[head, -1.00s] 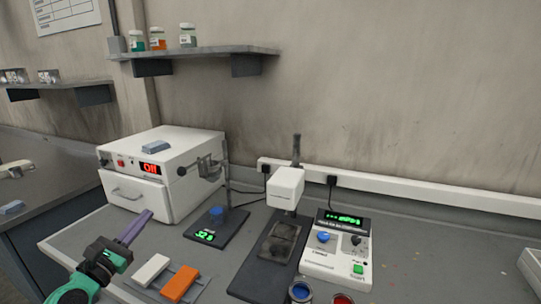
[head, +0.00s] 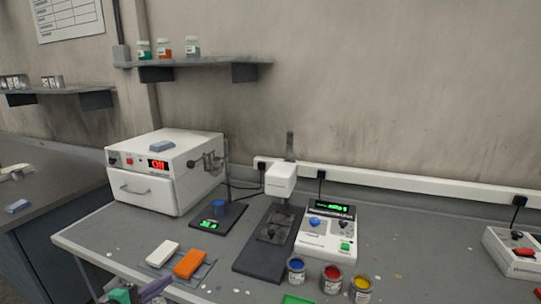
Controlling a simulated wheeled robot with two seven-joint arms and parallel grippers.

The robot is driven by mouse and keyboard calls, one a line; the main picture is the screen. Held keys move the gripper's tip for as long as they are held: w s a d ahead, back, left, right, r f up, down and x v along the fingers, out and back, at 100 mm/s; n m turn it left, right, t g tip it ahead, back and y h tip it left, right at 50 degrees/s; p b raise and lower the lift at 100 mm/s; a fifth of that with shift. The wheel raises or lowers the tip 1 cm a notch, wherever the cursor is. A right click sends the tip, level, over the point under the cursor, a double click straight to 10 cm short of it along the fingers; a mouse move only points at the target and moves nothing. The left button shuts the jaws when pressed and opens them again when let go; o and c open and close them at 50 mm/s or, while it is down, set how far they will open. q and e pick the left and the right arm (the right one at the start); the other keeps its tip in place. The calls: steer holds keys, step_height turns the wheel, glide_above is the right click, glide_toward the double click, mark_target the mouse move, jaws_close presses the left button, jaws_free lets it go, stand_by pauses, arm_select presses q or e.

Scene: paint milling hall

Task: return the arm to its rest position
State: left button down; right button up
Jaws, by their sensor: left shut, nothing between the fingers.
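My left gripper (head: 158,288) shows only in part at the bottom edge of the head view, lower left. Its purple-grey fingers are shut and hold nothing. The green part of my arm beside it is mostly cut off by the frame. The gripper is in front of a white block (head: 162,252) and an orange block (head: 189,263), which lie side by side on a grey plate on the bench. It looks apart from both blocks. My right gripper is not in view.
A white oven (head: 160,188) reading "Off" stands at the back left of the bench (head: 420,255). A scale (head: 217,228), a stand device (head: 272,235) and a control box (head: 327,234) fill the middle. Blue (head: 296,270), red (head: 333,279) and yellow (head: 360,289) paint cans stand in front.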

arm_select(q)
steer(key=s+d+f+m+g+y, duration=0.2)
steer(key=s+f+m+g, duration=0.4)
steer(key=s+m, duration=0.45)
steer(key=s+d+f+m+g+y, duration=0.1)
steer(key=s+f+m+g+y, duration=0.25)
steer(key=s+f+m, duration=0.65)
step_height(320, 180, down, 21)
steer(key=s+g, duration=0.2)
steer(key=s, duration=0.1)
steer(key=s+a+f, duration=0.2)
steer(key=s+f, duration=1.2)
steer(key=s, duration=0.2)
steer(key=shift+s+a+f+n+g+h, duration=0.25)
steer(key=shift+a+n+g+h, duration=0.1)
steer(key=shift+a+g, duration=0.1)
